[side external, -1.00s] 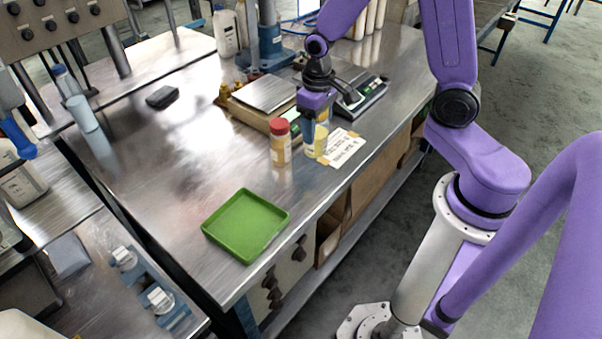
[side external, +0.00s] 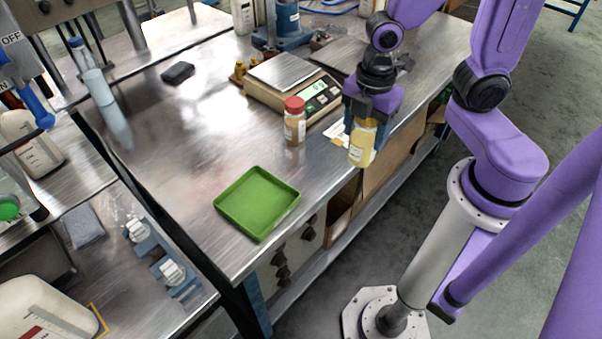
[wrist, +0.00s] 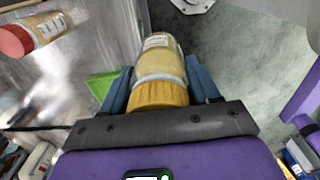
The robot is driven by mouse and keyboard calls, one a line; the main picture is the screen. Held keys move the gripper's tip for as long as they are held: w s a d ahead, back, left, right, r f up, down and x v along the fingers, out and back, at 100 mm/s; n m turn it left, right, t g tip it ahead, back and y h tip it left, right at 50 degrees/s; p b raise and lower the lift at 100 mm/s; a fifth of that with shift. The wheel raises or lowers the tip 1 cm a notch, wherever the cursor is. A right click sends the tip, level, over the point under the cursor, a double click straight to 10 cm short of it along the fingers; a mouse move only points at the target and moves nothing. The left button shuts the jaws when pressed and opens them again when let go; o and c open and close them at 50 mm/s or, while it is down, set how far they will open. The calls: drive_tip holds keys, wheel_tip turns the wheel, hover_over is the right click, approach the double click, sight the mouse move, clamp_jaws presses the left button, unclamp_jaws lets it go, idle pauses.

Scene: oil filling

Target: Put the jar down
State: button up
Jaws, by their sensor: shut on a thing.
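My gripper (side external: 363,122) is shut on a jar (side external: 362,146) with a yellow lid, pale yellow contents and a white label. The jar hangs below the fingers at the table's front right edge, roughly upright. In the wrist view the jar (wrist: 162,60) sits between my two blue fingers (wrist: 160,88), lid toward me. Bare floor shows beside it there, so it appears to be over or past the edge. The gap under it is hard to judge. A green square tray (side external: 258,202) lies empty on the table to the left; part of it also shows in the wrist view (wrist: 101,84).
A red-lidded jar (side external: 295,127) with brown contents stands on the metal table (side external: 180,140), left of my gripper. A scale (side external: 285,75) with a display stands behind it. A paper note (side external: 338,132) lies partly hidden behind my gripper. The table around the tray is clear.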

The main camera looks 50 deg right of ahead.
drive_tip(key=shift+w+a+f, duration=0.15)
drive_tip(key=shift+w+f, duration=0.1)
drive_tip(key=shift+w, duration=0.35)
drive_tip(key=shift+w+a+f, duration=0.15)
drive_tip(key=shift+w+f, duration=0.1)
drive_tip(key=shift+w, duration=0.3)
drive_tip(key=w+a+f, duration=0.1)
drive_tip(key=w+f, duration=0.2)
drive_tip(key=w+a+f, duration=0.1)
drive_tip(key=w+f, duration=0.6)
drive_tip(key=w, duration=0.1)
drive_tip(key=shift+w+a+f, duration=0.1)
drive_tip(key=shift+a+f, duration=0.1)
drive_tip(key=shift+a, duration=0.2)
drive_tip(key=shift+f, duration=0.6)
drive_tip(key=shift+f, duration=0.15)
drive_tip(key=o, duration=1.1)
drive_tip(key=shift+o, duration=0.2)
